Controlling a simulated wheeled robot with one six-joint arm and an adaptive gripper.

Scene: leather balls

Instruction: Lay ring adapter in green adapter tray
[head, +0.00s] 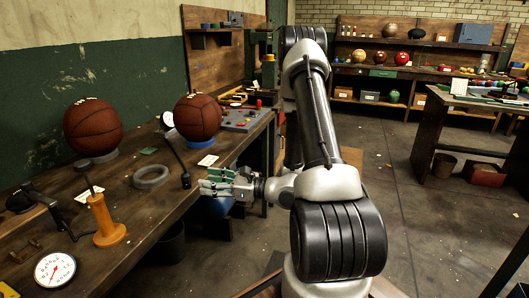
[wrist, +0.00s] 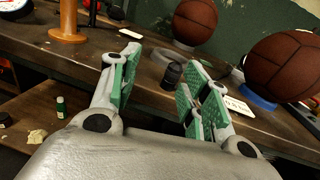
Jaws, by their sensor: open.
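A grey ring (head: 151,177), which looks like the ring adapter, lies flat on the wooden bench. In the wrist view the grey ring (wrist: 168,58) shows partly, behind a black nozzle. My gripper (head: 205,187) is at the bench's front edge, right of the ring and apart from it. In the wrist view my gripper (wrist: 158,76) is open, its green-padded fingers spread with nothing held. I cannot clearly pick out a green adapter tray; a small flat green piece (head: 148,151) lies on the bench behind the ring.
The black nozzle (head: 186,181) stands on the bench between ring and gripper; it also shows between my fingers in the wrist view (wrist: 173,75). Two basketballs (head: 93,127) (head: 197,118) sit on ring stands. An orange pump (head: 106,222) and gauge (head: 55,269) stand nearer.

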